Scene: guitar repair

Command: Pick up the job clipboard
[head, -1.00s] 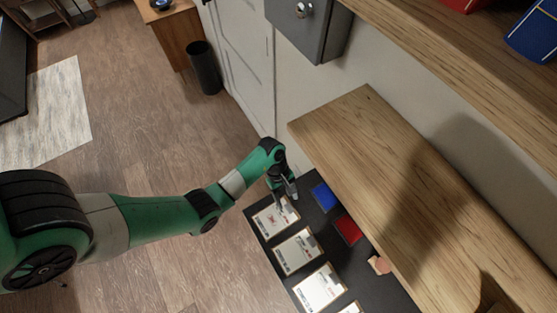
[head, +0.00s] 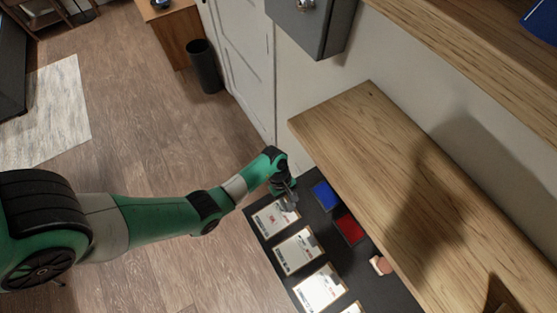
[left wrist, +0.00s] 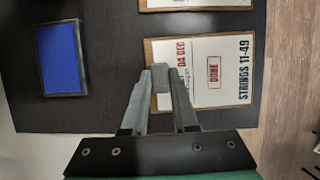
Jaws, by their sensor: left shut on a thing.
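The job clipboard (head: 272,219), a brown board with a white sheet, lies at the far end of a row of clipboards on a dark surface. In the left wrist view the clipboard (left wrist: 215,74) shows "STRINGS 11-49", a red "DONE" stamp and a date partly hidden by my fingers. My left gripper (head: 291,203) is at the clipboard's edge nearer the wooden shelf. In the left wrist view my left gripper (left wrist: 160,80) is shut on the grey clip at that edge. The board looks flat on the surface. My right gripper is not in view.
Another clipboard (head: 299,250) lies close beside it, with more towards the bottom. A blue tray (head: 325,194) and a red tray (head: 350,229) lie between the row and the wooden shelf (head: 370,150), which overhangs the dark surface (head: 262,238). Open floor lies to the left.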

